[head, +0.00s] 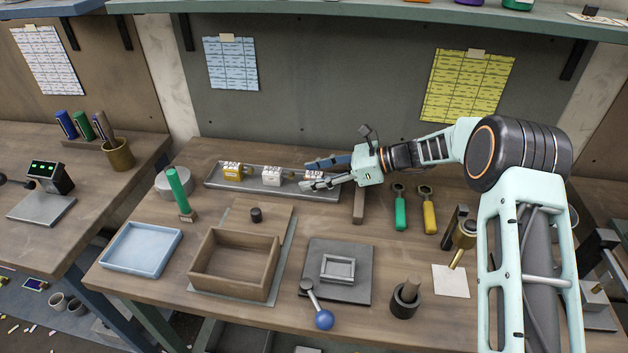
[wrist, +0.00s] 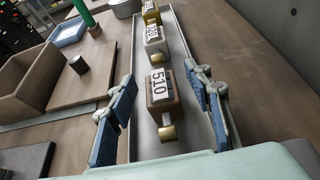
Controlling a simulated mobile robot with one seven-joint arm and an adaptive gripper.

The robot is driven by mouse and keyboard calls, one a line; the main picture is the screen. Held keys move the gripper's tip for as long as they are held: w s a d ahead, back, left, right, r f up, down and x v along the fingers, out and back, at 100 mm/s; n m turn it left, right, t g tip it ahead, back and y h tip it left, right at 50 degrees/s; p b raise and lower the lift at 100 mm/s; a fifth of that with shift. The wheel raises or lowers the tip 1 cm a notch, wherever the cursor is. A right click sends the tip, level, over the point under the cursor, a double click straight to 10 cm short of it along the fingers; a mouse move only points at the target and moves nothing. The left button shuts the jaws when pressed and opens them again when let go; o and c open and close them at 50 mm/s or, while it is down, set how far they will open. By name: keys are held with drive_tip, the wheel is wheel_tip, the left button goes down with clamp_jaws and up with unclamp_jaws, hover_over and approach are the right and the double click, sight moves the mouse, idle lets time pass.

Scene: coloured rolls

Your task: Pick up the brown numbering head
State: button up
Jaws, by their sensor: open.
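The brown numbering head (wrist: 164,108) has a white number face reading 510 and a brass knob. It stands in a long grey tray (head: 240,190) at the tray's right end. In the head view the brown numbering head (head: 314,175) is partly covered by my fingers. My gripper (head: 305,174) is open, with one blue-padded finger on each side of the brown head. In the wrist view my gripper (wrist: 160,82) shows gaps between both fingers and the head. A white numbering head (head: 271,176) and a yellow one (head: 233,171) stand farther along the tray.
A brown open box (head: 235,263), a blue tray (head: 141,247) and a grey plate (head: 339,272) with a ball-ended lever lie nearer the front. Green (head: 400,207) and yellow (head: 428,210) tools lie to the right. The wall rises behind the tray.

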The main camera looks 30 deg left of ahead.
drive_tip(key=shift+d, duration=0.1)
drive_tip(key=shift+c, duration=0.5)
clamp_jaws()
drive_tip(key=shift+r, duration=0.1)
